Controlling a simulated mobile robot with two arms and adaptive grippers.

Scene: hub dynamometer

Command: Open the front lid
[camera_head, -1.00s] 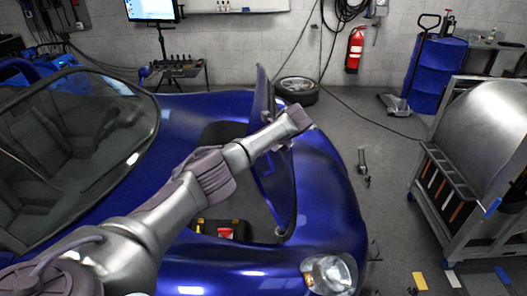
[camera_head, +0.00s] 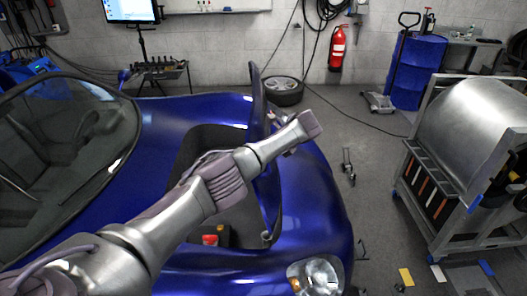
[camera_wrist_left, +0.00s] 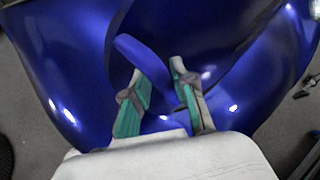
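The car's blue front lid (camera_head: 259,105) stands raised, nearly edge-on in the head view, at the right side of the open front compartment (camera_head: 225,140). My left arm reaches across the compartment, and its end is at the lid, hiding part of it. The left gripper is mostly hidden in the head view. In the left wrist view, my left gripper (camera_wrist_left: 157,70) has its two green-padded fingers spread apart. A blue panel edge (camera_wrist_left: 140,55) lies between the fingers; I cannot tell if they touch it. My right gripper is in neither view.
A red and dark case (camera_head: 211,239) sits in the compartment, partly behind my arm. A wheel (camera_head: 284,88) lies on the floor behind the car. A metal machine on a frame (camera_head: 480,130) stands at right.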

